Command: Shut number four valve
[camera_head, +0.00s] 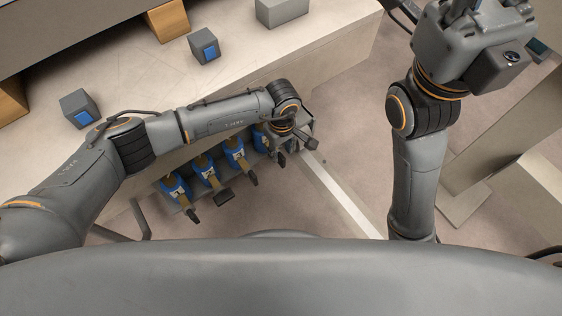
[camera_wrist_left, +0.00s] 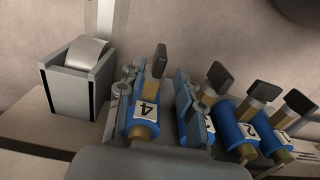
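The number four valve (camera_wrist_left: 143,128) shows in the left wrist view as a blue body with a white label "4" and a brass stem. Its dark handle (camera_wrist_left: 160,58) points up and away in that view. My left gripper (camera_wrist_left: 158,75) is open, with one finger on each side of this valve; a gap shows on the right, and contact on the left cannot be told. In the head view my left gripper (camera_head: 286,142) is over the far right end of the valve row and partly hides the valve there (camera_head: 261,137). My right gripper (camera_head: 470,12) is raised at the top edge, its fingertips cut off.
A grey box with a roller (camera_wrist_left: 78,82) stands to the left. A light worktop (camera_head: 130,75) lies beyond the valve row in the head view.

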